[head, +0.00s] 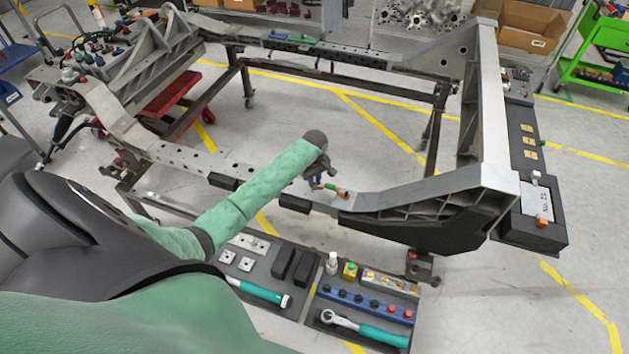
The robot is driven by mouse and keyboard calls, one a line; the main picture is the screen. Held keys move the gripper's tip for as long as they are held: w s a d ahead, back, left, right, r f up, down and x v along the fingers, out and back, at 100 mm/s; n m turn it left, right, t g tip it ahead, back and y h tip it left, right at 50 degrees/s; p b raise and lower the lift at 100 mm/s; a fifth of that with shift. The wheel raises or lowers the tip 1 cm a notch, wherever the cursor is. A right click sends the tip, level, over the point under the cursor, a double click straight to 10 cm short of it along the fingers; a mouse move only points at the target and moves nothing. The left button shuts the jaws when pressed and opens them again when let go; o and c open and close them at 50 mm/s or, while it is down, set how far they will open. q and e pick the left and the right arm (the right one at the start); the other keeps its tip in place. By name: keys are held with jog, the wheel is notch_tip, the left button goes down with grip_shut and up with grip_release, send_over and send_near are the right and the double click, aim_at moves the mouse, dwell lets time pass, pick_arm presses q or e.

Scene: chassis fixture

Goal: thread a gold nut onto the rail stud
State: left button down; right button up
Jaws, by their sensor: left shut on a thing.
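My left gripper (317,183) is at the end of the green-sleeved arm, pointing down at the near rail (267,188) of the chassis frame. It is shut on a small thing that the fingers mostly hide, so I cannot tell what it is. A small copper-orange piece with green beside it (342,193) lies at the rail just right of the fingertips. I cannot make out the stud. Several gold nuts (386,284) sit in a grey strip in the parts tray below the rail. My right gripper is not in view.
The parts tray also holds a ratchet with a teal handle (365,328), a blue strip of knobs (366,303), a teal-handled tool (258,291) and black blocks (295,265). The tall frame upright (494,115) stands at right. Open floor shows inside the frame.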

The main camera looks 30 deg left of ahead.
pick_arm(q)
jog(key=shift+r+m, duration=0.1)
jog(key=shift+m, duration=0.4)
jog(key=m, duration=0.8)
jog(key=shift+a+f+m, duration=0.1)
jog(key=shift+f+m, duration=0.1)
jog(key=shift+m, duration=0.1)
jog(key=shift+f+m, duration=0.1)
jog(key=shift+m, duration=1.8)
jog(key=c, duration=1.3)
grip_release()
jog(key=shift+s+d+f, duration=0.1)
jog(key=shift+d, duration=0.15)
